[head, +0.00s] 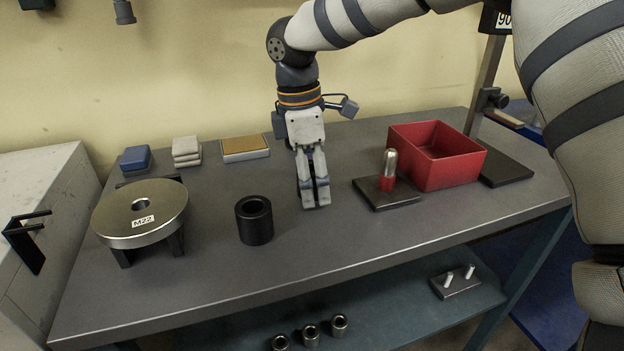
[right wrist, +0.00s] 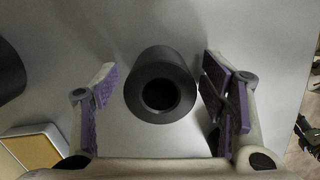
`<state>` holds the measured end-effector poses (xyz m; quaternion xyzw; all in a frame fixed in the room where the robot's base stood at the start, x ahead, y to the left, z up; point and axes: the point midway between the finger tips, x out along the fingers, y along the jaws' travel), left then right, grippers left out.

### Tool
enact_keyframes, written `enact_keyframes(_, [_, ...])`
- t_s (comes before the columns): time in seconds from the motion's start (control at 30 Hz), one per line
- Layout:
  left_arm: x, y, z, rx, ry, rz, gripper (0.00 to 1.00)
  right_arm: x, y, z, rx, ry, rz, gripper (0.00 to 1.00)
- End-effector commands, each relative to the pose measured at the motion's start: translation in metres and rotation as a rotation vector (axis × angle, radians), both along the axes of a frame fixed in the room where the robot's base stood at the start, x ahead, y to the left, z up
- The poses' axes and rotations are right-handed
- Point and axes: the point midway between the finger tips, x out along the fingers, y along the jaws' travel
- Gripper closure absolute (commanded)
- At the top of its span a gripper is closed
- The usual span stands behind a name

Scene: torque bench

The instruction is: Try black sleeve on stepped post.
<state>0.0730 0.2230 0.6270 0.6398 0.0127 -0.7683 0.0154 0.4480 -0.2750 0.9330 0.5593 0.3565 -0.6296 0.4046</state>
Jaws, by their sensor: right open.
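The black sleeve (head: 254,228) stands upright on the bench, left of centre, its round bore facing up. The stepped post (head: 390,162), with a silver upper part and a red lower part, stands on a dark base plate on the right. My right gripper (head: 314,197) points down between sleeve and post, nearer the sleeve. It is open and empty. In the right wrist view, the sleeve (right wrist: 161,88) shows ahead, between the open fingers (right wrist: 160,85) in the picture, with no visible contact. My left gripper is not in view.
A round metal disc marked M22 (head: 140,218) on a dark stand is left of the sleeve. A red bin (head: 436,155) stands behind the post. Pads and blocks (head: 187,150) lie along the back. The front strip of the bench is clear.

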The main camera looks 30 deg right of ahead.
Motion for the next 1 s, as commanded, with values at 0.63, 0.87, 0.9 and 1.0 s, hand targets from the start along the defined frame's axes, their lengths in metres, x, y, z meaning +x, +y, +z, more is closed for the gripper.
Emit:
enact_keyframes(0.63, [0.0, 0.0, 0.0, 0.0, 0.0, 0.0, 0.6, 0.001, 0.0, 0.002, 0.0, -0.002, 0.0, 1.0])
enact_keyframes(0.87, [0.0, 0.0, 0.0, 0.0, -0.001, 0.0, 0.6, 0.001, 0.0, 0.028, 0.0, -0.005, -0.001, 1.0])
enact_keyframes(0.9, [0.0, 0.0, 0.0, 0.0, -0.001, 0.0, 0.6, 0.001, 0.001, 0.035, 0.001, -0.004, -0.001, 1.0])
enact_keyframes(1.0, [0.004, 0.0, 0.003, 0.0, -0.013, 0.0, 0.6, -0.007, 0.017, 0.056, -0.001, -0.006, 0.003, 1.0])
